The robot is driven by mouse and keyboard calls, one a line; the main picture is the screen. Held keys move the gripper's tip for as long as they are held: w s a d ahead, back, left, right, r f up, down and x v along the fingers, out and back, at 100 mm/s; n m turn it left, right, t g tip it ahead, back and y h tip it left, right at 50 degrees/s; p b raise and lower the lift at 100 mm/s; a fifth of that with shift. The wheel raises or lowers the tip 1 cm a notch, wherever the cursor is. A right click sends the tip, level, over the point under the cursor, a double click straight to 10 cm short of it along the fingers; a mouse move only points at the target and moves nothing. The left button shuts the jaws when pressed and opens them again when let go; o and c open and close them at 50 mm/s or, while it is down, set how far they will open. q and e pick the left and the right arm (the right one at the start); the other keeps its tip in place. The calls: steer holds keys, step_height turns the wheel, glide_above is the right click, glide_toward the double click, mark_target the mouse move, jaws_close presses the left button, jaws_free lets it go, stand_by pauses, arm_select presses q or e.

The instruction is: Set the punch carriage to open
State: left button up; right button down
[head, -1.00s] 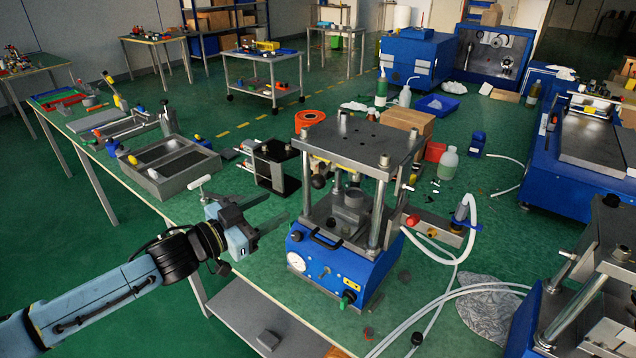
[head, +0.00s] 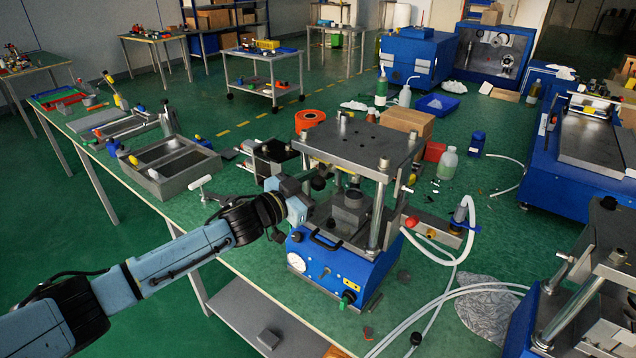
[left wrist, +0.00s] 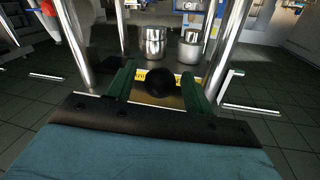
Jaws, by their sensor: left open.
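The blue-based press (head: 345,265) stands on the green bench, with steel posts and a flat top plate. A black ball knob (head: 318,183) shows under the plate on the left side; I take it to be the punch carriage's knob. My left gripper (head: 308,188) reaches in from the left at this knob. In the left wrist view the knob (left wrist: 160,88) lies between the two open green fingers (left wrist: 158,80); contact cannot be told. Metal cylinders (left wrist: 153,43) stand beyond it. The carriage's body and position are largely hidden. My right gripper is not in view.
A grey divided tray (head: 170,165) and a T-shaped handle (head: 200,183) lie left of the press. An orange ring (head: 310,118) and a cardboard box (head: 405,122) stand behind it. White hoses (head: 455,262) run along its right. Posts stand close around my left gripper.

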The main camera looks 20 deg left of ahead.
arm_select(q)
steer(key=shift+w, duration=0.15)
steer(key=shift+c, duration=0.2)
jaws_close()
steer(key=s+d+p, duration=0.2)
steer(key=d, duration=0.4)
steer(key=shift+s+d, duration=0.25)
steer(key=shift+d, duration=0.1)
steer(key=shift+o, duration=0.2)
jaws_free()
steer(key=shift+d, duration=0.1)
